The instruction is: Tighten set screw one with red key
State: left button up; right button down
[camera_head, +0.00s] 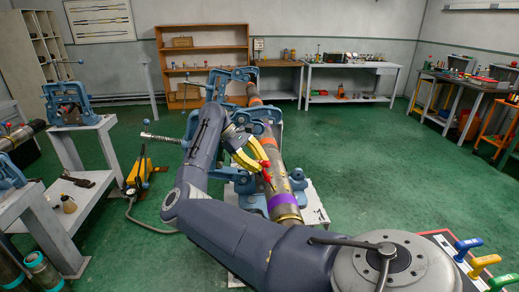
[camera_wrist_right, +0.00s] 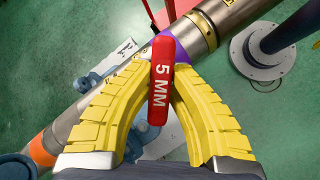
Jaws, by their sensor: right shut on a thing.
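The red key (camera_head: 266,176), marked 5 MM on its handle in the wrist view (camera_wrist_right: 160,85), is held between the yellow fingertips of my right gripper (camera_head: 262,163). The gripper also shows in the wrist view (camera_wrist_right: 160,66). The key's shaft points down over the pipe (camera_head: 280,180) near its purple band (camera_head: 282,199). The pipe also shows in the wrist view (camera_wrist_right: 210,22). Set screw one cannot be made out, and I cannot tell whether the key's tip touches anything. My left gripper is not in view.
Blue (camera_head: 467,244), yellow (camera_head: 485,261) and green (camera_head: 504,280) handled keys stand at the lower right. A blue vise (camera_head: 238,76) holds the pipe's far end. Another vise (camera_head: 68,104) stands on a bench at left. Open green floor (camera_head: 390,160) lies right of the pipe.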

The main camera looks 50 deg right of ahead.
jog(key=n+h, duration=0.1)
jog(key=n, duration=0.2)
jog(key=shift+h, duration=0.3)
jog(key=n+t+h, duration=0.1)
jog(key=n, duration=0.3)
jog(key=shift+a+n, duration=0.1)
jog(key=shift+n, duration=0.3)
jog(key=n, duration=0.2)
jog(key=n+t+h, duration=0.1)
jog(key=n, duration=0.1)
jog(key=shift+s+h, duration=0.1)
jog(key=shift+h, duration=0.2)
jog(key=n+t, duration=0.1)
jog(key=n, duration=0.3)
jog(key=shift+t+h, duration=0.3)
jog(key=shift+t, duration=0.1)
jog(key=shift+w+a, duration=0.1)
jog(key=shift+w, duration=0.1)
jog(key=shift+s+d+f, duration=0.2)
jog(key=shift+f, duration=0.5)
dwell(0.4)
jog(key=m+g, duration=0.2)
jog(key=m, duration=0.3)
jog(key=shift+m, duration=0.3)
